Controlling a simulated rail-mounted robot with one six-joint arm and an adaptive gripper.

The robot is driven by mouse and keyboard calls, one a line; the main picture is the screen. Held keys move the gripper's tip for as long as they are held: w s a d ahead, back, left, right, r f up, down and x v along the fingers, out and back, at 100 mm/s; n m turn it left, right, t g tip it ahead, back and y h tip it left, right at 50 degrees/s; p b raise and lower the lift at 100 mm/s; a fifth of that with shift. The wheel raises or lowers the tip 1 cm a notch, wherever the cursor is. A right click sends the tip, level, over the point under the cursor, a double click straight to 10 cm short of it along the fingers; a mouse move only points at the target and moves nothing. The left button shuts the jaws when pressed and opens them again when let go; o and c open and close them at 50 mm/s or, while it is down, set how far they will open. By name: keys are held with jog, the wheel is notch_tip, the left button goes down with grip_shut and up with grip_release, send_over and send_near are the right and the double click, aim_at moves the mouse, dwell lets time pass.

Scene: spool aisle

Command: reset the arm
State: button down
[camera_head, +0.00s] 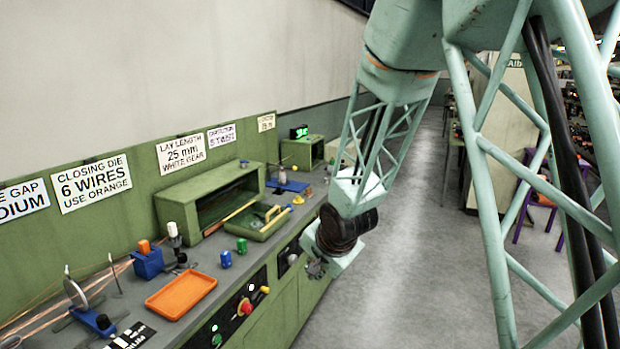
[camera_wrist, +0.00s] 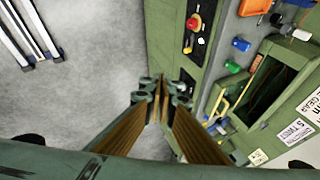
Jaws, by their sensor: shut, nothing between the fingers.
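My gripper (camera_wrist: 158,95) shows in the wrist view with its two fingers together at the tips and nothing between them. It hangs over the aisle in front of the green bench. In the head view my arm reaches down from the top, and its wrist end is beside the bench's front edge; the fingertips are hard to make out there. The gripper is apart from everything on the bench.
The green bench (camera_head: 262,299) runs along the left wall. On it are an orange tray (camera_head: 181,294), a green open-fronted box (camera_head: 203,193), a green tray (camera_head: 259,224) and small coloured blocks. A red knob (camera_head: 246,307) sticks out in front. The grey aisle floor (camera_head: 418,240) is clear.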

jog(key=s+d+r+n+g+h, duration=0.1)
jog(key=s+d+r+n, duration=0.1)
jog(key=s+d+r, duration=0.7)
jog(key=s+d+r+n+h, duration=0.1)
jog(key=s+d+r+n, duration=0.1)
jog(key=s+d+r, duration=0.6)
jog(key=s+d+r+n, duration=0.1)
jog(key=s+r+n, duration=0.1)
jog(key=s, duration=1.3)
jog(key=s+d+r+n+g, duration=0.1)
jog(key=s+r, duration=0.3)
jog(key=s, duration=1.2)
jog(key=shift+d+r+n+g, duration=0.25)
jog(key=shift+d+n+g, duration=0.05)
jog(key=shift+d+n, duration=0.2)
